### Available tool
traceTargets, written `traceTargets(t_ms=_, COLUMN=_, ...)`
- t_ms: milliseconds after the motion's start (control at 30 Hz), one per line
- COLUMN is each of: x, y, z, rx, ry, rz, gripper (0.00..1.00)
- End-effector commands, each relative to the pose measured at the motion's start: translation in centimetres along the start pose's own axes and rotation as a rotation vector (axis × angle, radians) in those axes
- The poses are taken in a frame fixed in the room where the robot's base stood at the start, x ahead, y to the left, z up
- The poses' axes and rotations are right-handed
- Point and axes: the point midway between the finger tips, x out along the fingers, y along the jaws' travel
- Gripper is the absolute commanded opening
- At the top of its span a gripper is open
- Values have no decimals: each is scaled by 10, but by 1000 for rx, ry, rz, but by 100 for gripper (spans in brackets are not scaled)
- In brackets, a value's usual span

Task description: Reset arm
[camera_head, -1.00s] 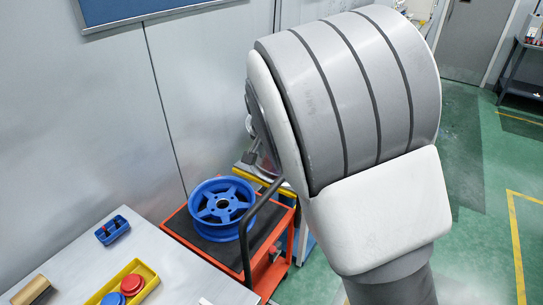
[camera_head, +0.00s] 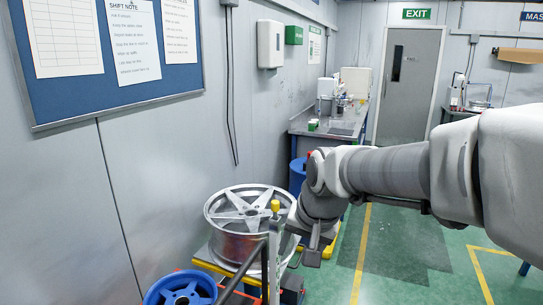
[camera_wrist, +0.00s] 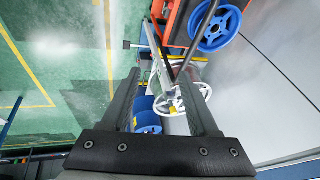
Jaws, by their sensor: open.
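My arm reaches in from the right in the head view, and my gripper (camera_head: 316,248) points down at its end. In the wrist view my gripper (camera_wrist: 159,74) shows two dark fingers spread apart, with nothing held between them. A silver spoked wheel (camera_head: 238,213) stands on a yellow-edged support just left of my gripper in the head view. It also shows beyond the right finger in the wrist view (camera_wrist: 201,87). A blue wheel (camera_head: 180,291) lies at the bottom of the head view, partly cut off. It shows whole in the wrist view (camera_wrist: 215,28).
A dark cart handle (camera_head: 245,266) rises between the two wheels. A blue drum (camera_head: 298,176) stands behind the silver wheel. A workbench (camera_head: 331,124) lines the back wall by a grey door (camera_head: 406,88). Green floor (camera_head: 408,245) lies open below my arm.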

Motion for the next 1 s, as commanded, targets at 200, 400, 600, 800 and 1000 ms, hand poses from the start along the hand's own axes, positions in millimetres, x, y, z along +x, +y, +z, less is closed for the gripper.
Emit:
traceTargets(t_ms=200, x=-52, y=52, z=40, rx=-104, ry=43, rz=-2, gripper=61)
traceTargets(t_ms=400, x=-79, y=91, z=85, rx=-213, ry=91, rz=48, gripper=61)
traceTargets(t_ms=600, x=-88, y=115, z=116, rx=-288, ry=117, rz=109, gripper=61)
traceTargets(t_ms=800, x=-89, y=122, z=126, rx=-313, ry=123, rz=132, gripper=61)
traceTargets(t_ms=1000, x=-89, y=121, z=126, rx=-313, ry=122, rz=131, gripper=61)
